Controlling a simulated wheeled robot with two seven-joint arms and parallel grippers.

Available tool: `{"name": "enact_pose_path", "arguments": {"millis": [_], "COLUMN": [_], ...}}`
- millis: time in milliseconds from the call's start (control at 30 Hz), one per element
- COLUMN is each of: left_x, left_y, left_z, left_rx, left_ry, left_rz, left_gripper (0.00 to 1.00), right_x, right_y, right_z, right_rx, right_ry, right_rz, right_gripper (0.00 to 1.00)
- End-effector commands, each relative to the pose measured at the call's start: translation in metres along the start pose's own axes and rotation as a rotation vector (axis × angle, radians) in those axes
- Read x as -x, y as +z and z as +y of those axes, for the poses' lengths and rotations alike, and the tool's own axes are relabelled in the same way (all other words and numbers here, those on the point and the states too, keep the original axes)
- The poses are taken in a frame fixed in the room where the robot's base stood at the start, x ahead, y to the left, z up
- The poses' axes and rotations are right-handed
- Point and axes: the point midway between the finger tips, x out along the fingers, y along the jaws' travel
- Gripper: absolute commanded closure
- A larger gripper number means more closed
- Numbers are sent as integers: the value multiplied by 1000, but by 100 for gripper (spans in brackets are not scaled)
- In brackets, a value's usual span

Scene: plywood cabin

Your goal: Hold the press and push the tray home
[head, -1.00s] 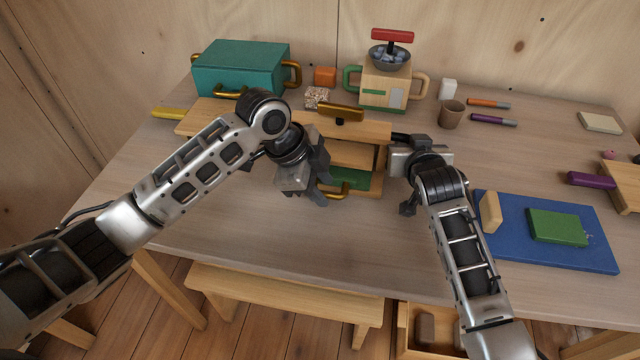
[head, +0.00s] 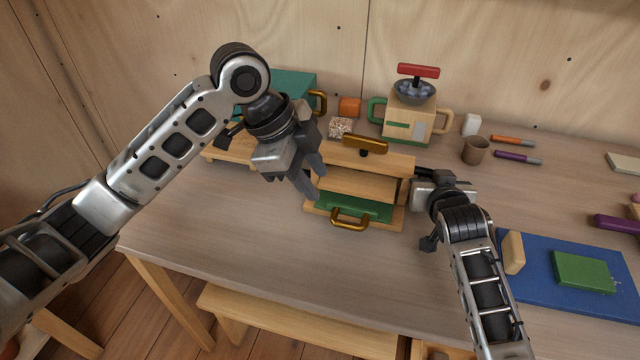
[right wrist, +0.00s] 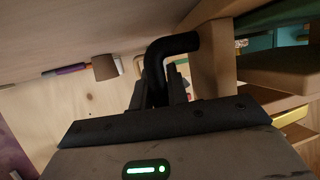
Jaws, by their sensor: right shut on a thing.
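The wooden press (head: 408,170) stands on the table with a brass bar handle (head: 352,145) on top. Its green tray (head: 352,205) sits low in the front, with a brass pull handle (head: 350,222) facing me. It sticks out a little below the upper boards. My right gripper (head: 422,175) is at the press's right side, shut on a black bent handle. The black handle (right wrist: 172,50) shows between the jaws in the right wrist view. My left gripper (head: 316,184) is open and empty, above and left of the tray handle, apart from it.
A teal box (head: 290,85) with brass handles stands behind my left arm. A wooden toy machine (head: 408,120), an orange block (head: 349,107), a speckled cube (head: 340,127) and a brown cup (head: 475,150) are at the back. A blue board (head: 560,295) lies right. The front-left table is clear.

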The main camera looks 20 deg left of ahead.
Motion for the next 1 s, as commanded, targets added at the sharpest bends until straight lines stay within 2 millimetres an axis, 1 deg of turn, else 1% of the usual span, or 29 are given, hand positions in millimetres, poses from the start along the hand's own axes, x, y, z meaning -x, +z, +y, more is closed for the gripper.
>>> {"name": "enact_pose_path", "arguments": {"millis": [333,367,400,433,467,767,867,1000], "left_x": [1,1,1,1,1,1,1,1], "left_y": [0,0,0,0,0,0,0,0], "left_z": [0,0,0,0,0,0,0,0], "left_rx": [0,0,0,0,0,0,0,0], "left_ry": [0,0,0,0,0,0,0,0], "left_rz": [0,0,0,0,0,0,0,0], "left_gripper": [66,66,66,66,66,66,66,66], "right_x": [0,0,0,0,0,1,7,27], "right_y": [0,0,0,0,0,0,0,1], "right_z": [1,1,1,1,1,0,0,0], "right_rx": [1,1,1,1,1,0,0,-1], "right_ry": [2,2,2,2,2,1,0,0], "right_rz": [0,0,0,0,0,0,1,1], "right_gripper": [100,81,70,62,58,58,58,58]}}
